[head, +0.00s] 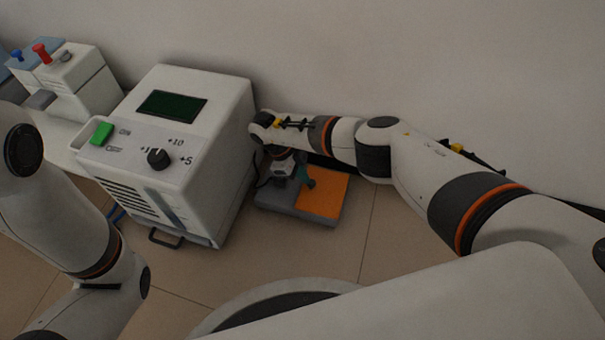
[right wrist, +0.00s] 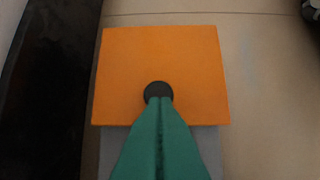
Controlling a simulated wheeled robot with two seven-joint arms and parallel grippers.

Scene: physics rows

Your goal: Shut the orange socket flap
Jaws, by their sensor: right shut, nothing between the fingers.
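The orange flap (head: 326,193) is a flat square panel on the low grey socket box (head: 285,207), right of the white machine in the head view. It also fills the middle of the right wrist view (right wrist: 200,65), with a strip of grey box (right wrist: 208,145) below it. My right gripper (head: 309,183) has green fingers, shut and empty. In the right wrist view its tips (right wrist: 158,98) are over the flap's lower middle, at a dark round spot (right wrist: 158,88). I cannot tell whether they touch the flap. My left gripper is out of view.
A white machine (head: 190,130) with a green button and black knob stands close left of the socket box. Another white device (head: 75,80) is at the far left. Tiled floor (head: 385,235) is free at the right, and a wall (head: 400,60) rises behind.

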